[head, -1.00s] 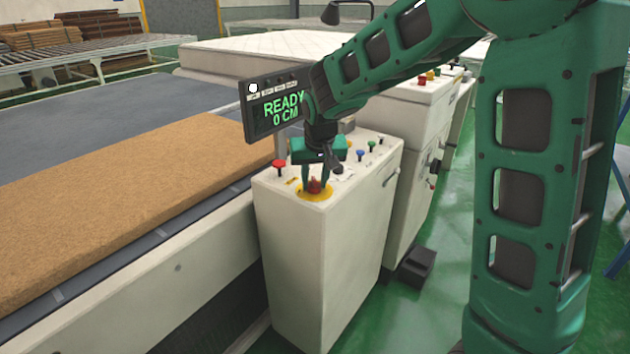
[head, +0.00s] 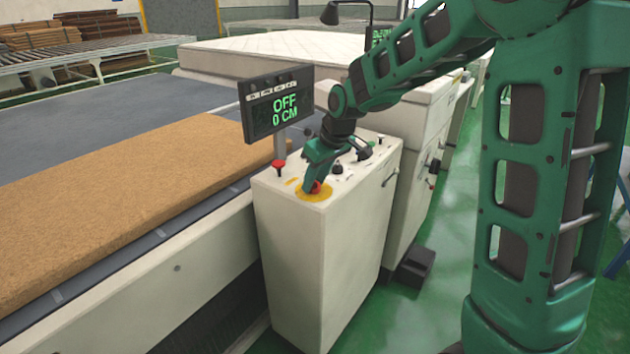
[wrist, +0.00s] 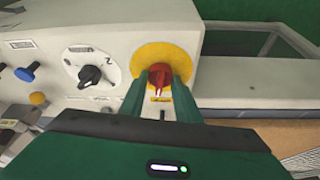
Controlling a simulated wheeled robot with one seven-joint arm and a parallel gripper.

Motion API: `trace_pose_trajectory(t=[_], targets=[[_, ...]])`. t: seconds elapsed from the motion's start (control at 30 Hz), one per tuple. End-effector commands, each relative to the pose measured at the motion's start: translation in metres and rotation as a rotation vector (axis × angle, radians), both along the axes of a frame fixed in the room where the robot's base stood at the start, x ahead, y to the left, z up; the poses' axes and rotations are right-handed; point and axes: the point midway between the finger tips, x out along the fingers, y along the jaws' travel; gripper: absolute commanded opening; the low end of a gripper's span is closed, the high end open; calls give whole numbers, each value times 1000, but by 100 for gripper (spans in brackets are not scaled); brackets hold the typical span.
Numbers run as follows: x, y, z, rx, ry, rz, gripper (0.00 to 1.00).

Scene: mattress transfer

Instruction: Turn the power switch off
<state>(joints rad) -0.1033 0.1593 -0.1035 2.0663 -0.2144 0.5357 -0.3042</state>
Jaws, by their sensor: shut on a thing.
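The power switch is a red knob (wrist: 160,75) on a round yellow plate (wrist: 158,51) on top of the white control box (head: 320,260). In the head view the red knob (head: 315,187) is partly hidden by my gripper (head: 312,185). In the wrist view my gripper (wrist: 158,82) is shut on the red knob, one finger on each side, over the yellow plate. The display (head: 276,102) above the box reads "OFF" and "0 CM".
A red push button (head: 279,165) stands beside the switch. A black selector knob (wrist: 91,75) and a blue button (wrist: 25,74) are on the same panel. A brown mattress slab (head: 110,205) lies on the conveyor to the left.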

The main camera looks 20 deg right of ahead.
Motion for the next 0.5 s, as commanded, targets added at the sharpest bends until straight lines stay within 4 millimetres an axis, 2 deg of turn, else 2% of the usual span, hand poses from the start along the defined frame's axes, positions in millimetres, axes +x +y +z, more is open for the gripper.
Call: trace_pose_trajectory(t=[0.03, 0.5], targets=[[1, -5, 0, -2, 1, 34, 7], [4, -8, 0, -3, -1, 479, 7]])
